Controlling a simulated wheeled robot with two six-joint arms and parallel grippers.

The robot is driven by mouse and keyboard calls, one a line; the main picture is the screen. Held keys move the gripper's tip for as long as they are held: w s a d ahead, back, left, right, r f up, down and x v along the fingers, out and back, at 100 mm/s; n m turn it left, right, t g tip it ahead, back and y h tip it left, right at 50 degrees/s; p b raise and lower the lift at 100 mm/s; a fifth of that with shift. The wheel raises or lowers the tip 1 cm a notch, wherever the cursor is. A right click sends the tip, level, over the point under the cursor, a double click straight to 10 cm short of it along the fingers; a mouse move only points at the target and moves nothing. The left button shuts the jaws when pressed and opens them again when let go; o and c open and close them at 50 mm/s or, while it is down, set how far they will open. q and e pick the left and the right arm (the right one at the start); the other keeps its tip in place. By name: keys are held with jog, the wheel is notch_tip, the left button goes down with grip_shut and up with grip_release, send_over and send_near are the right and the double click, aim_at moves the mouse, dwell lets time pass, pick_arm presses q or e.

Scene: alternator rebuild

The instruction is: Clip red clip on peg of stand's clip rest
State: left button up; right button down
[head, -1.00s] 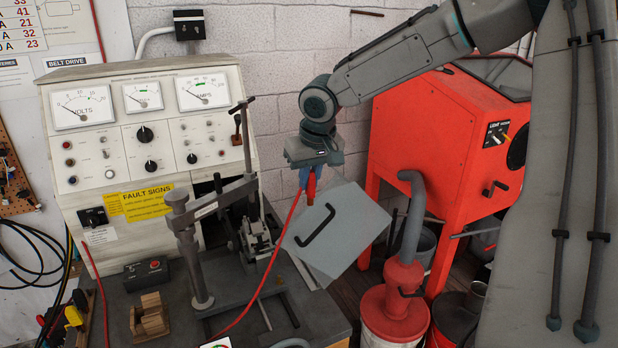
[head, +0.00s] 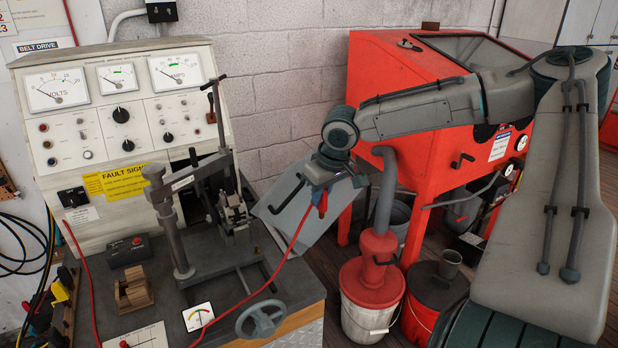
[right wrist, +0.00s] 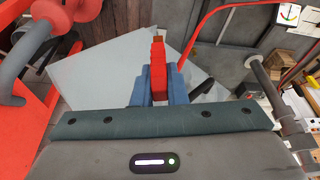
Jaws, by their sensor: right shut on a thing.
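My right gripper (head: 317,190) hangs right of the test bench in the head view, shut on the red clip (head: 322,207). In the right wrist view the red clip (right wrist: 158,70) sits between the blue fingers of the right gripper (right wrist: 158,88), its tip pointing away from the palm. A red cable (head: 285,258) runs from the clip down across the bench. At the head view's lower left edge, a stand (head: 66,312) holds yellow and black clips (head: 60,290). It is partly cut off, and I cannot make out a free peg. My left gripper is not in view.
The grey test bench (head: 130,110) with gauges stands at the left. A steel clamp frame (head: 165,215) and a handwheel (head: 262,319) are on its top. A grey panel with a black handle (head: 290,196) is behind the gripper. A red cabinet (head: 375,105) and buckets (head: 370,300) are at right.

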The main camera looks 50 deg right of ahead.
jog(key=s+f+n, duration=0.1)
jog(key=s+f, duration=0.3)
jog(key=f, duration=0.8)
jog(key=shift+n+y, duration=0.3)
jog(key=shift+n, duration=0.1)
dwell(0.6)
jog(key=shift+a+f, duration=0.15)
jog(key=shift+s+a+f, duration=0.15)
jog(key=shift+s+f, duration=0.1)
jog(key=shift+f, duration=0.4)
